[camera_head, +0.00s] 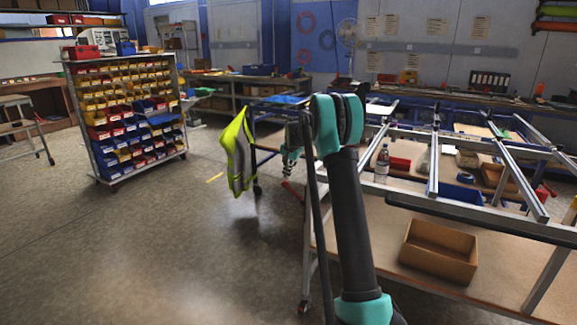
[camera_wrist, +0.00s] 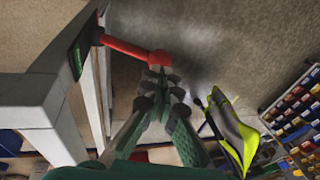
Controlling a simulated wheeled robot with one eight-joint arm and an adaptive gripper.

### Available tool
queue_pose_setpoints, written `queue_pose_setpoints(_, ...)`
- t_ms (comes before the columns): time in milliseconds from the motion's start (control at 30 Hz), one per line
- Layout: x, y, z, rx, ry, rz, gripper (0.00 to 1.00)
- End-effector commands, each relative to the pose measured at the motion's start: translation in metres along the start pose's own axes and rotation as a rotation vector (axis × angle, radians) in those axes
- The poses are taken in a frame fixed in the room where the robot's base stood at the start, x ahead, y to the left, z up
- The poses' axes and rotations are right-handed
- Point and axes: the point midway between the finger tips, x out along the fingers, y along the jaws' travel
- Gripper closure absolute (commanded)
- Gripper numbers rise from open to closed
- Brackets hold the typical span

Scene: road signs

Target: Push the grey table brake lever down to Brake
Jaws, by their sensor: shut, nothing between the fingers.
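The brake lever is red with a rounded knob. In the wrist view the lever (camera_wrist: 128,47) reaches from a dark green plate (camera_wrist: 80,48) on the grey table frame (camera_wrist: 45,95) out to the knob. In the head view the lever (camera_head: 292,191) slants up and left from beside the table leg. My gripper (camera_wrist: 157,72) is shut and empty, its fingertips right at the knob; I cannot tell whether they touch. In the head view my gripper (camera_head: 288,176) points down just above the lever's outer end, partly hidden by my arm. Any markings on the plate are unreadable.
A yellow-green safety vest (camera_head: 238,152) hangs left of my gripper, close by. The metal-framed table (camera_head: 390,225) on the right carries a cardboard box (camera_head: 438,250) and a bottle (camera_head: 382,164). A bin rack (camera_head: 126,118) stands at left. The floor between is clear.

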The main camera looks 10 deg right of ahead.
Motion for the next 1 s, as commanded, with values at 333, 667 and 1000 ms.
queue_pose_setpoints(333,0.025,0.0,0.0,0.0,0.0,0.0,1.0)
queue_pose_setpoints(667,0.025,0.0,0.0,0.0,0.0,0.002,1.0)
queue_pose_setpoints(1000,0.031,-0.006,0.001,-0.01,-0.001,0.057,1.0)
